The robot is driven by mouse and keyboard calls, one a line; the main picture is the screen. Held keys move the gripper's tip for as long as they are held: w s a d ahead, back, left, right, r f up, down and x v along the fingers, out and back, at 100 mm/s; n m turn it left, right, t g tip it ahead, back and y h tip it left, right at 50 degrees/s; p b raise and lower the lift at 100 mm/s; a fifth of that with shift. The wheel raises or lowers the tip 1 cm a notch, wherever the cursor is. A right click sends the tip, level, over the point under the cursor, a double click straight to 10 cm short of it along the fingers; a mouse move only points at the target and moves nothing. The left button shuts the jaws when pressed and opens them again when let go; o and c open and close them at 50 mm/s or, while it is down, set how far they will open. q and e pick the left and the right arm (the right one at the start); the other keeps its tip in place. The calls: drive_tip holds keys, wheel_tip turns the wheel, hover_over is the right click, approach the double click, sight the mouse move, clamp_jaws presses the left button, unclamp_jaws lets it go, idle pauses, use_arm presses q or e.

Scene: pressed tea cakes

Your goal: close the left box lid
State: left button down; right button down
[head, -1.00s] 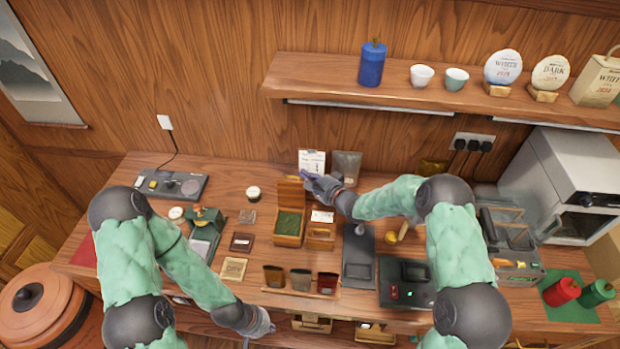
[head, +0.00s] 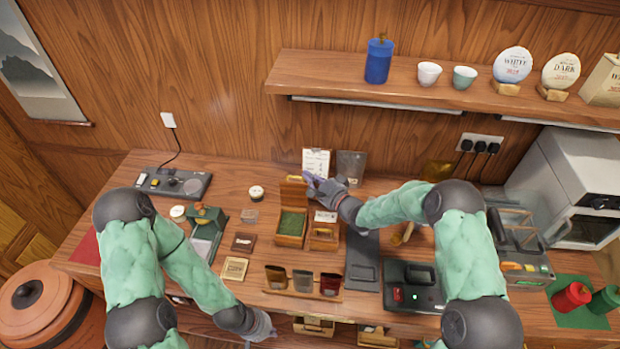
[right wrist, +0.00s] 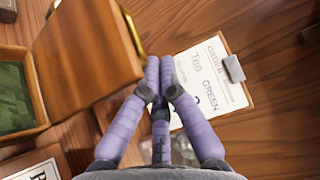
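The left box (head: 290,240) is a wooden box with green contents, in the middle of the table. Its wooden lid (head: 293,196) stands open at the back of the box. In the right wrist view the lid (right wrist: 85,50) is large at upper left, with a brass-coloured edge piece, and the box (right wrist: 38,110) shows at far left. My right gripper (head: 308,180) is just right of the lid. Its purple fingers (right wrist: 160,65) are together at the tips, with nothing seen between them; contact with the lid is unclear. My left gripper (head: 268,328) hangs low at the table's front edge, its fingers unclear.
A second wooden box (head: 323,240) stands right of the left box. An order clipboard (right wrist: 212,80) is behind my right gripper. A rack of small containers (head: 303,283) stands in front. A wall shelf (head: 400,95) runs above.

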sight(306, 186)
drive_tip(key=s+n+b, duration=0.1)
drive_tip(key=b, duration=0.1)
drive_tip(key=s+n+t+y+b, duration=0.1)
drive_tip(key=s+b, duration=0.1)
drive_tip(key=s+a+n+t+y+b, duration=0.1)
drive_tip(key=b, duration=0.2)
drive_tip(key=shift+s+r+n, duration=0.25)
drive_tip(key=shift+s+n, duration=0.1)
drive_tip(key=shift+n, duration=0.05)
drive_tip(key=shift+s+a+f+b, duration=0.15)
drive_tip(key=shift+s+b, duration=0.25)
drive_tip(key=shift+s, duration=0.6)
drive_tip(key=shift+s+a+f+b, duration=0.1)
drive_tip(key=shift+s+a+b, duration=0.2)
drive_tip(key=shift+s, duration=0.7)
drive_tip(key=shift+d, duration=0.1)
drive_tip(key=v, duration=1.2)
drive_tip(key=shift+s, duration=0.1)
